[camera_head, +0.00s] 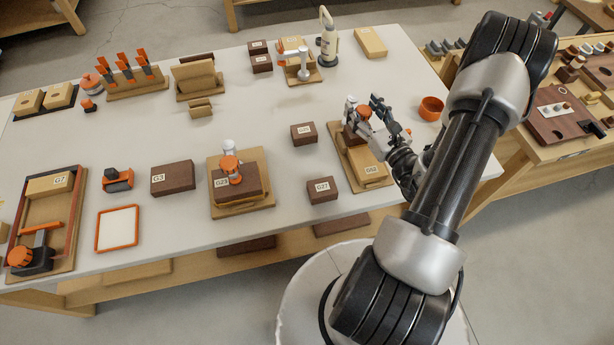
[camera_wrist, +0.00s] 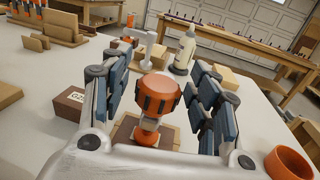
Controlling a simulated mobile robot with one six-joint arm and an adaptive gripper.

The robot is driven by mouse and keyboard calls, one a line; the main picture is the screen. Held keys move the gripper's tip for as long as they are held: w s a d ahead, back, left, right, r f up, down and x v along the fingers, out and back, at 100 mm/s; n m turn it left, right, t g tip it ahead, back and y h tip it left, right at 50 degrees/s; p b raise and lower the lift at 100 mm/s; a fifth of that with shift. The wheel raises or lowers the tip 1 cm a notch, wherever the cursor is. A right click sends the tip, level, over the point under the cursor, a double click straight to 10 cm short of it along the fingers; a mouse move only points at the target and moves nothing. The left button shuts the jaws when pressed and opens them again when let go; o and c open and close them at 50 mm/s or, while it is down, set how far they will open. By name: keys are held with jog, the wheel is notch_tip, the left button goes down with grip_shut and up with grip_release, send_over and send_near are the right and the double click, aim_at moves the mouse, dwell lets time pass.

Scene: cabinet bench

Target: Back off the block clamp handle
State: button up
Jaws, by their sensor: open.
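The orange clamp handle (camera_head: 364,111) is a ribbed round knob on the clamp at the right of the bench. It also shows upright in the wrist view (camera_wrist: 158,94), between my fingers, with an orange base and a dark block (camera_wrist: 128,132) below. My gripper (camera_head: 365,103) is open, its two padded fingers standing either side of the knob. In the wrist view my gripper (camera_wrist: 160,75) shows gaps between knob and pads. The clamp's wooden board (camera_head: 346,166) carries a light block labelled G52 (camera_head: 371,176). My fingers partly hide the clamp in the head view.
A similar clamp with an orange knob (camera_head: 229,164) stands on a board to the left. Loose dark blocks (camera_head: 303,134) and (camera_head: 322,190) lie left of my gripper. An orange bowl (camera_head: 431,108) is close on its right.

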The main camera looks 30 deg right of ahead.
jog(key=s+p, duration=0.3)
jog(key=s, duration=1.5)
jog(key=w+a+r+n+g+y, duration=0.2)
jog(key=w+a+r+n+y, duration=0.15)
jog(key=a+n+y, duration=0.3)
jog(key=w+a+r+n+g+y, duration=0.25)
jog(key=a+r+n+y, duration=0.2)
jog(key=a, duration=0.25)
jog(key=s+a+r+n+g+y+b, duration=0.1)
jog(key=s+a+n+g, duration=0.4)
jog(key=a+n+g, duration=0.7)
jog(key=shift+a+r+n, duration=0.2)
jog(key=shift+r+n, duration=0.35)
jog(key=shift+n, duration=0.55)
jog(key=shift+g, duration=0.25)
